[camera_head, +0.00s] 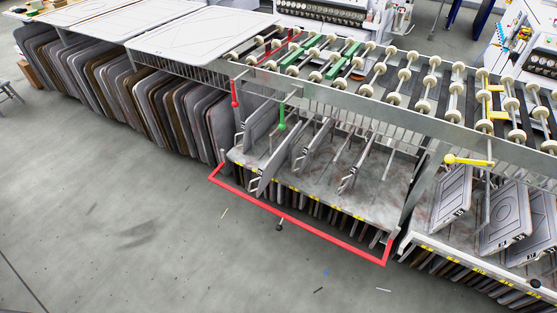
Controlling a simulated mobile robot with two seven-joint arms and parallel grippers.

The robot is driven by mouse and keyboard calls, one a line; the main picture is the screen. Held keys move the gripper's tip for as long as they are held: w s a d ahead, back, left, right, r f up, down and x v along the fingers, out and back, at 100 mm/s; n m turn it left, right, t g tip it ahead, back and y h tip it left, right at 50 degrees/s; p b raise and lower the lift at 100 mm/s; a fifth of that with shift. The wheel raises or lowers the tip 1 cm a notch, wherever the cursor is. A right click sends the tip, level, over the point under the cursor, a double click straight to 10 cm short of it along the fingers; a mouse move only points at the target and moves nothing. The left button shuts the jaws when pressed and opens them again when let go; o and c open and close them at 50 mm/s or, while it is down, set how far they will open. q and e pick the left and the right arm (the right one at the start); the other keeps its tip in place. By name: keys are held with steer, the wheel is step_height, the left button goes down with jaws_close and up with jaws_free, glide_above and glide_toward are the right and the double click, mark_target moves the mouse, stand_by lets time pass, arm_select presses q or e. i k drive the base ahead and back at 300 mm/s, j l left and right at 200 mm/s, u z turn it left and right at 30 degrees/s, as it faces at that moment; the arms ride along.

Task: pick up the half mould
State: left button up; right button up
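Several flat grey plates stand on edge in the rack under the roller conveyor; I cannot tell which one is the half mould. One plate (276,166) leans by the green handle in the middle bay, and another (316,146) stands to its right. A narrower plate (354,168) stands further right. In the right bay a plate (452,196) and a larger one with a round outline (505,216) lean back. Neither of my grippers is in view, and nothing touches the plates.
A red bar frame (300,221) juts out low in front of the middle bay. The roller conveyor (400,75) runs above the rack. Many boards (130,95) fill the left rack. A yellow handle (468,160) sticks out at right. The grey floor (120,230) in front is mostly clear.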

mark_target(273, 165)
steer(key=i+j+z, duration=0.1)
steer(key=z, duration=0.95)
steer(key=i+j+z, duration=0.25)
steer(key=j+z, duration=0.2)
steer(key=i+j+z, duration=0.1)
steer(key=j+z, duration=0.15)
steer(key=j, duration=0.15)
steer(key=i+j+z, duration=0.15)
steer(key=j, duration=0.3)
steer(key=j+z, duration=0.1)
steer(key=j, duration=0.75)
steer(key=i+j, duration=0.15)
steer(key=j, duration=0.3)
steer(key=l+z, duration=0.1)
steer(key=l, duration=0.2)
steer(key=j, duration=0.5)
steer(key=u, duration=0.05)
